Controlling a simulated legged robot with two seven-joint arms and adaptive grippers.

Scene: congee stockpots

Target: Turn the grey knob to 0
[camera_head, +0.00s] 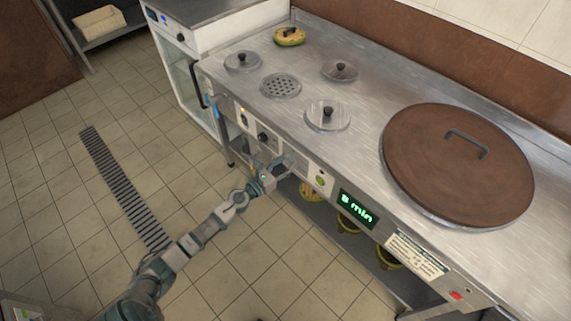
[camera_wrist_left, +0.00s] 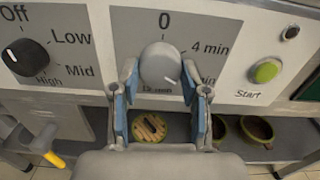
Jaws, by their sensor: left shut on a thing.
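The grey knob (camera_wrist_left: 160,65) is on the front panel, with 0 printed above it and "4 min" to its upper right. Its pale pointer mark faces the lower right, away from 0. My left gripper (camera_wrist_left: 160,84) is shut on the knob, with a blue-padded finger at each side. In the head view my left gripper (camera_head: 277,164) is at the counter's front panel and mostly hides the knob. The green display (camera_head: 357,208) appears to read "8 min". My right gripper is not in view.
A black knob (camera_wrist_left: 25,57) marked Off, Low, Mid and High is left of the grey one. A green Start button (camera_wrist_left: 266,71) is to the right. Yellow-green pots (camera_head: 312,190) stand on the shelf below. A large brown lid (camera_head: 440,165) covers the counter's right part.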

